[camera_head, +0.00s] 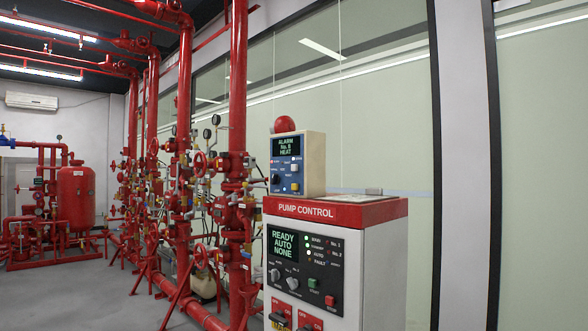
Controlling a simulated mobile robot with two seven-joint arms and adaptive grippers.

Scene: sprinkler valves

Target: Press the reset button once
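A small alarm box (310,164) stands on top of the pump control cabinet (385,255). Its screen (287,147) reads "ALARM No. 8 HEAT". Its blue face carries a dark knob (276,180), a pale button (294,168) and a yellowish button (295,187). A red dome lamp (284,124) sits on its top. The cabinet panel has a green button (313,283) and a red button (330,301). The small labels are too blurred to tell which button is the reset. Neither of my grippers is in view.
The cabinet screen (283,245) reads "READY AUTO NONE", with two knobs (292,283) below. Red pipes with valves (233,160) stand close on the left. A red tank (76,196) is farther back. Grey floor (95,290) is open at the left.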

